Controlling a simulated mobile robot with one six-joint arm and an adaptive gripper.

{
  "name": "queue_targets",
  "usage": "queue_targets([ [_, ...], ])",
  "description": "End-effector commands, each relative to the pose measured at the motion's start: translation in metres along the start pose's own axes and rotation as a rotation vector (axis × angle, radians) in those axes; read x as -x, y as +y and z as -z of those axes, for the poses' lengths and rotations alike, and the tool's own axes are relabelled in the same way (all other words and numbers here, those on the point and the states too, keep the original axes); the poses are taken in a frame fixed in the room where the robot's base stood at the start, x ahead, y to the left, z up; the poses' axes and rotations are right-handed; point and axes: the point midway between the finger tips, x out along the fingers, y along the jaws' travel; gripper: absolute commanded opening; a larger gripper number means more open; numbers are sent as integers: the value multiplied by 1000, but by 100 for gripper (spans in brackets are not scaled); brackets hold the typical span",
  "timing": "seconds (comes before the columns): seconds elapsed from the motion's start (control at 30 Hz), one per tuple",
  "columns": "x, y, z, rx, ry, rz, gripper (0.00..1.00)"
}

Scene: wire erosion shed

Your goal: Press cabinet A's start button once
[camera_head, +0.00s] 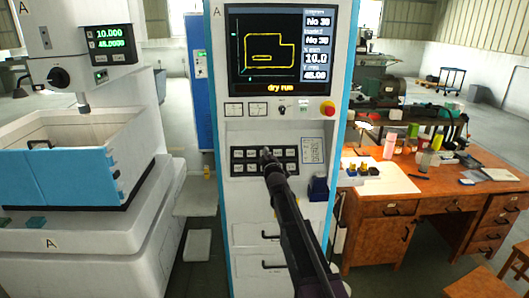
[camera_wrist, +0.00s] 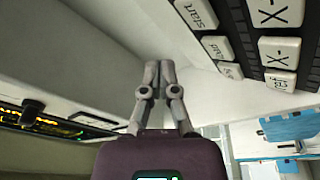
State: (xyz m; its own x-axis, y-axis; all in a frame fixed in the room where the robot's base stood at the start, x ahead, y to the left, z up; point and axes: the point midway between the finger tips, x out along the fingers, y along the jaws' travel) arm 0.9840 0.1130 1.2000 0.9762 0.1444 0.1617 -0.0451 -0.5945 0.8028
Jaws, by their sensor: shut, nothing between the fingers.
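Cabinet A (camera_head: 238,205) is a white cabinet with blue edges and an "A" at its top left. Its black key panel (camera_head: 237,168) holds two rows of white keys. In the wrist view the start button (camera_wrist: 197,13) is a pale key marked "start", in the upper right. My gripper (camera_head: 267,153) is shut and empty, in front of the key panel and covering some keys. In the wrist view my gripper (camera_wrist: 159,70) points towards the white cabinet face, left of and below the start button. Whether the fingertips touch anything cannot be told.
Above the keys are a screen (camera_head: 267,50) reading "dry run" and a red stop knob (camera_head: 327,108). An erosion machine (camera_head: 75,240), also marked A, stands left. A wooden desk (camera_head: 400,212) with bottles and tools stands right.

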Motion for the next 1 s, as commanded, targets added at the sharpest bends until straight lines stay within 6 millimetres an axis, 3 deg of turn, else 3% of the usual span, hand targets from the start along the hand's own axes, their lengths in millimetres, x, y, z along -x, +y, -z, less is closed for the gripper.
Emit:
queue_targets([
  [0.3, 10, 8, 8, 1, 0, 0, 0],
  [1.0, 16, 5, 2, -15, -23, 18, 0],
])
